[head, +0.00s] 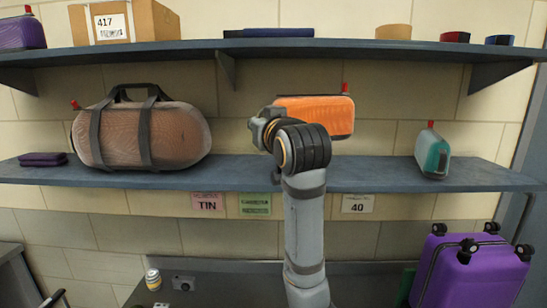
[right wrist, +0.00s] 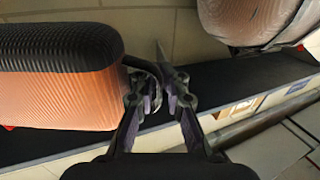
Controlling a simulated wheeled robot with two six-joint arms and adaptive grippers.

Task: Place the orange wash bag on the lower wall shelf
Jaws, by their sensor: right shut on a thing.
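The orange wash bag (head: 330,112) has a dark edge and a red tab. It shows just above the lower wall shelf (head: 385,172), partly behind my right wrist. My right gripper (head: 262,125) is at its left end in the head view. In the right wrist view the bag (right wrist: 55,95) lies left of my right gripper (right wrist: 162,85), whose fingers are shut on a dark loop at the bag's end. The shelf (right wrist: 245,85) runs behind it. I cannot tell whether the bag touches the shelf. My left gripper is not in view.
On the lower shelf, a brown duffel bag (head: 155,137) and a dark purple pouch (head: 43,159) stand left, a teal bag (head: 432,155) right. The upper shelf (head: 390,50) is close above. A purple suitcase (head: 470,275) stands lower right. Free shelf room shows right of my arm.

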